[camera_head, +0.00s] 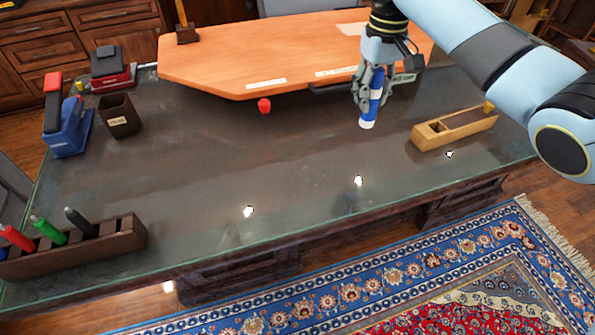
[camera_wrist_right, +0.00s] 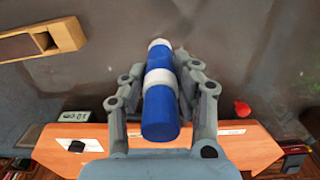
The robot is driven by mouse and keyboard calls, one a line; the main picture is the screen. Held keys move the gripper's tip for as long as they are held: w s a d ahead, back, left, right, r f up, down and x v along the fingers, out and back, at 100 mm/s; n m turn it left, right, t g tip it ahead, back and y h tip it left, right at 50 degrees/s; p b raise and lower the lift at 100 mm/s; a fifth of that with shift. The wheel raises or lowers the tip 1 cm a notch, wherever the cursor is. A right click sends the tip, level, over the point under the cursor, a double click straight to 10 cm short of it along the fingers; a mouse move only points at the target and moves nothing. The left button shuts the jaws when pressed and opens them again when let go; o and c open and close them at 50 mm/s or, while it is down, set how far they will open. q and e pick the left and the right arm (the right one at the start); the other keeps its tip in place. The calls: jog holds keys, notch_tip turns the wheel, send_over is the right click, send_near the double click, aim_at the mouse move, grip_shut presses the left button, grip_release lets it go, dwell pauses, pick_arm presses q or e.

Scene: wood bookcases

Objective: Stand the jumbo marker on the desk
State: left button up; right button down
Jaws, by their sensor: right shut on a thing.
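The blue and white jumbo marker (camera_head: 376,92) is held upright, slightly tilted, in my right gripper (camera_head: 373,88). Its white lower end (camera_head: 366,124) is at or just above the dark glass-topped desk (camera_head: 300,150); I cannot tell whether it touches. In the right wrist view the marker (camera_wrist_right: 160,112) lies between the two fingers of the right gripper (camera_wrist_right: 160,88), which are closed on its sides. My left gripper is not in view.
A wooden block with a slot (camera_head: 453,128) sits right of the marker. An orange board (camera_head: 230,60) lies behind it. A small red object (camera_head: 264,105) stands left. A marker rack (camera_head: 75,250), dark cup (camera_head: 119,117) and staplers (camera_head: 67,125) are at left. The desk's front middle is clear.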

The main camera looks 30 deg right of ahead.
jog(key=shift+w+a+r, duration=0.1)
jog(key=shift+w+a, duration=0.05)
jog(key=shift+w, duration=0.15)
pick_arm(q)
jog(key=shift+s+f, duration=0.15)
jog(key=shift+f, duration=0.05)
pick_arm(e)
jog(key=shift+w+a+f, duration=0.5)
jog(key=shift+a+f, duration=1.3)
jog(key=shift+w+a+f, duration=0.5)
jog(key=shift+a+f, duration=1.25)
jog(key=shift+f, duration=0.05)
jog(key=shift+w+a+f, duration=0.5)
jog(key=shift+a+f, duration=1.3)
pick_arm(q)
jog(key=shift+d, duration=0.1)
pick_arm(e)
jog(key=shift+f, duration=0.15)
jog(key=c, duration=1)
grip_release()
